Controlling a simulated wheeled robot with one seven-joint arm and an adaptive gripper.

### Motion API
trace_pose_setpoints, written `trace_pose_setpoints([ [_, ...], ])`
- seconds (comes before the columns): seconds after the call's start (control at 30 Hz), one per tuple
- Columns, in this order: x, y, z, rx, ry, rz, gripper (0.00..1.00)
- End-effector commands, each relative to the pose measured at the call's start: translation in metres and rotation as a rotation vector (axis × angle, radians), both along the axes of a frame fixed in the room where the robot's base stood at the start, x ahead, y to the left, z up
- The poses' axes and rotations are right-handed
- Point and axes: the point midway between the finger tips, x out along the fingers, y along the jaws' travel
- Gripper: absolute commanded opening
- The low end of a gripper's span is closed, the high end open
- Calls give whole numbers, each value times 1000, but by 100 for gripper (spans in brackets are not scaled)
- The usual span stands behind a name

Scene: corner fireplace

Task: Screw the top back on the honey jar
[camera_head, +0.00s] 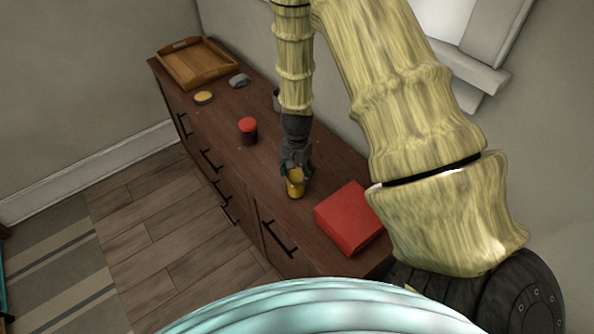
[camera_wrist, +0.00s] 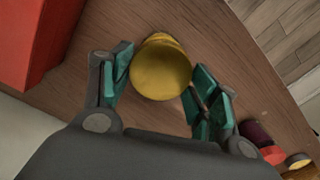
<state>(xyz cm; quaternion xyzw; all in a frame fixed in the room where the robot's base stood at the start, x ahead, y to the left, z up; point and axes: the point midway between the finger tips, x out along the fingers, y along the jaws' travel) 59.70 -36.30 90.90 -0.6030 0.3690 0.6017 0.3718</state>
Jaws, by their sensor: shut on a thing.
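A round, flat gold-yellow lid (camera_wrist: 160,74) is between the green-padded fingers of my gripper (camera_wrist: 157,84) in the wrist view. The honey jar (camera_head: 295,188) is a small yellow-amber body right under my gripper, standing on the dark wooden sideboard (camera_head: 318,180). A bit of the jar (camera_wrist: 160,38) shows past the lid's far edge in the wrist view. My gripper, also in the head view (camera_head: 293,170), is shut on the lid and points down. The lid looks to be at the jar's mouth; whether it is threaded on cannot be told.
A red box (camera_head: 348,217) stands close by, to the right in the head view. A dark red jar with a red top (camera_head: 248,128) stands to the left. A low yellow-topped tin (camera_head: 203,97), a grey item (camera_head: 239,80) and a wooden tray (camera_head: 197,64) are farther back.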

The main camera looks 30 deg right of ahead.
Motion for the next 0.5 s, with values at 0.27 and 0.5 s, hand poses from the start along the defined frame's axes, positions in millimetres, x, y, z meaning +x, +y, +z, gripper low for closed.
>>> trace_pose_setpoints([
  [0.27,0,0,1,1,0,-176,50],
  [0.5,0,0,0,0,0,-188,50],
])
